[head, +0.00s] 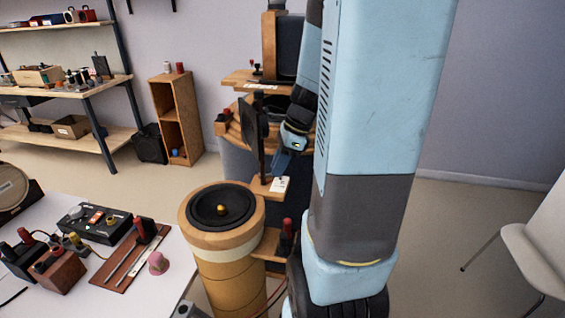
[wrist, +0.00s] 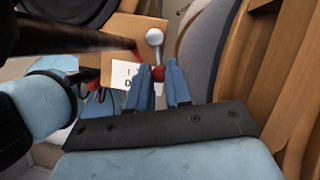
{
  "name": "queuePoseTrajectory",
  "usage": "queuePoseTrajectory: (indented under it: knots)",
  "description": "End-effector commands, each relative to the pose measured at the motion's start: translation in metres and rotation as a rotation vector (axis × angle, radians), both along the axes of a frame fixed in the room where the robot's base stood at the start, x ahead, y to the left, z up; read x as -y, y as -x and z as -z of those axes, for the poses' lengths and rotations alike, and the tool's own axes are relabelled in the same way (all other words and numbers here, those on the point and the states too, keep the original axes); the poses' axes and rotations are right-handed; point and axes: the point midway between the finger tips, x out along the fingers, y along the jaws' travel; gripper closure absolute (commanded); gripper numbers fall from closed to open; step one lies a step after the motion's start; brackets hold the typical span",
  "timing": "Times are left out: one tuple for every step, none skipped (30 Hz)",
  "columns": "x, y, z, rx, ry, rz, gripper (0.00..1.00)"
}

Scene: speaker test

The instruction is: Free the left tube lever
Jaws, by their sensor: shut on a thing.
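In the wrist view, the two blue fingers of my gripper (wrist: 164,82) are closed around a small red knob (wrist: 158,74), which I take to be the tube lever's. A grey ball-ended metal piece (wrist: 154,38) shows just beyond the fingertips, in front of a wooden block (wrist: 125,35). A white card (wrist: 123,74) with partly hidden lettering lies beside the fingers. In the head view, my gripper (head: 284,160) points down above a small wooden shelf (head: 262,188) bearing a white card (head: 280,185). The held knob cannot be made out there.
A round wooden speaker column (head: 223,245) with a black cone stands below left of my gripper. A dark upright post (head: 261,135) and disc are close to it on the left. A white table (head: 165,275) with devices is at lower left, a white chair (head: 535,245) at right.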

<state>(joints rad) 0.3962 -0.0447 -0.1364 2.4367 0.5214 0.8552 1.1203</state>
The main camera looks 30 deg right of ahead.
Motion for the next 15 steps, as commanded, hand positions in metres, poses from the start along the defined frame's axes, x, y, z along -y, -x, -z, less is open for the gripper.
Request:
queuePoseTrajectory:
  knots:
    - [-0.0015, -0.0001, -0.0004, 0.000, -0.002, 0.002, 1.00]
    - [-0.0014, -0.0001, -0.0004, 0.001, -0.002, 0.003, 1.00]
    - [-0.0013, -0.0001, -0.0004, 0.000, -0.002, 0.004, 1.00]
    - [-0.0013, -0.0001, -0.0004, 0.001, -0.002, 0.005, 1.00]
    - [-0.0013, -0.0001, -0.0004, 0.001, -0.002, 0.005, 1.00]
    - [-0.0013, -0.0002, -0.0004, 0.001, -0.002, 0.005, 1.00]
    - [-0.0012, -0.0001, -0.0005, 0.000, -0.001, 0.005, 1.00]
    - [-0.0012, -0.0001, -0.0005, 0.000, -0.001, 0.005, 1.00]
    - [-0.0012, -0.0001, -0.0005, 0.000, -0.001, 0.005, 1.00]
    - [-0.0011, -0.0002, -0.0005, 0.000, -0.001, 0.005, 1.00]
    - [-0.0011, -0.0002, -0.0005, 0.000, -0.001, 0.005, 1.00]
    - [-0.0011, -0.0002, -0.0005, 0.000, -0.001, 0.005, 1.00]
    - [-0.0011, -0.0002, -0.0006, 0.001, -0.001, 0.004, 0.79]
    - [-0.0011, -0.0002, -0.0006, 0.001, -0.001, 0.004, 0.76]
    - [-0.0009, -0.0002, -0.0005, 0.001, -0.001, 0.004, 0.72]
